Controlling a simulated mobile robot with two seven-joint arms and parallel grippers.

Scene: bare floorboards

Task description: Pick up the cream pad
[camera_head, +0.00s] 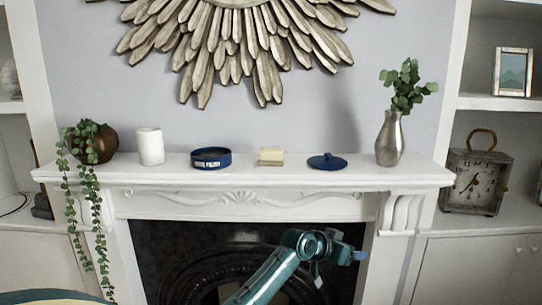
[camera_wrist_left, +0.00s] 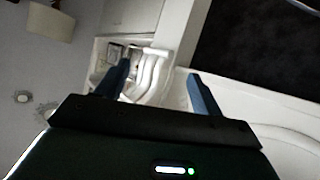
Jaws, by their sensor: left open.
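The cream pad (camera_head: 271,155) is a small pale block, yellowish along its lower part, lying on the white mantel shelf (camera_head: 130,172) in the head view. It stands between a dark blue tin (camera_head: 211,159) and a blue lid (camera_head: 327,162). My left gripper (camera_head: 358,256) is below the shelf, in front of the fireplace, to the right of the pad and apart from it. In the left wrist view my left gripper (camera_wrist_left: 159,68) has its two blue fingers spread with nothing held between them. I cannot make out the pad there. My right gripper is not in view.
A silver vase (camera_head: 390,140) with leaves stands right. The shelf's front edge overhangs the dark fireplace (camera_head: 165,245). A sunburst ornament (camera_head: 232,50) hangs above.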

